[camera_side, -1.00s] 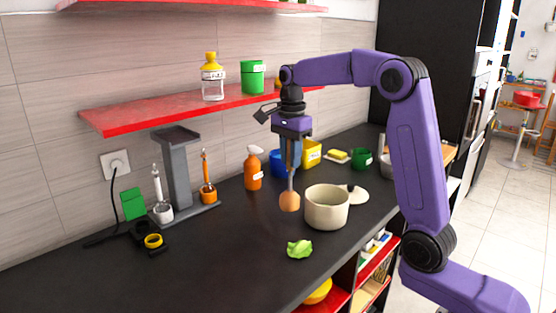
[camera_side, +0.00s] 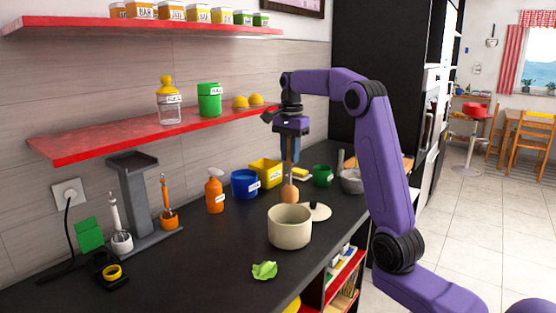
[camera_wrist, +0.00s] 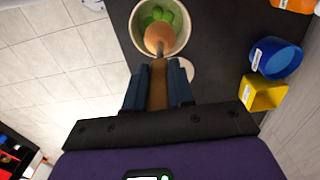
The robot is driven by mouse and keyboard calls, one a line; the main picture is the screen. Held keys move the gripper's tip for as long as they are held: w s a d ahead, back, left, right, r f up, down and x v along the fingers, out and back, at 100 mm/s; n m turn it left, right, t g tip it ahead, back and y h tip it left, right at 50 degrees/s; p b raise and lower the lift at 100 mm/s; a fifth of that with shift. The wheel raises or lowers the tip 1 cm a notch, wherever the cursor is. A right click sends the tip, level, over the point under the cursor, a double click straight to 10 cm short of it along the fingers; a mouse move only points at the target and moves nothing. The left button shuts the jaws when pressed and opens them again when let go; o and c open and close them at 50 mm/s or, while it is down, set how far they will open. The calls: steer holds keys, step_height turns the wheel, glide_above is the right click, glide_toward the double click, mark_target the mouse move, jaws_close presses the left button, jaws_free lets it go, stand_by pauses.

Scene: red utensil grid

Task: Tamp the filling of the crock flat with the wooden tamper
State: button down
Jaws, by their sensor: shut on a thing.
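My gripper (camera_side: 290,152) is shut on the handle of the wooden tamper (camera_side: 290,193), which hangs upright with its rounded head down. The cream crock (camera_side: 289,232) stands open on the dark counter. In the side view the tamper's head shows just above the crock's rim. In the wrist view my gripper (camera_wrist: 158,88) points the tamper (camera_wrist: 159,40) over the crock (camera_wrist: 134,30), and the head covers part of the opening. The green filling (camera_wrist: 160,15) shows as rounded lumps inside. Whether the head touches it cannot be told, but it appears above it.
A pale lid (camera_side: 319,212) lies right behind the crock. A green leaf (camera_side: 264,270) lies in front. Orange bottle (camera_side: 215,195), blue bin (camera_side: 244,184), yellow bin (camera_side: 267,172) and green cup (camera_side: 322,176) stand behind. A grey stand (camera_side: 137,200) is at left; the red shelf (camera_side: 100,139) hangs above.

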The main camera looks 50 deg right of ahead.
mark_target(291, 184)
steer(key=shift+d+f, duration=0.1)
steer(key=shift+d, duration=0.1)
steer(key=shift+f, duration=4.1)
steer(key=shift+f, duration=0.25)
steer(key=shift+f, duration=2.1)
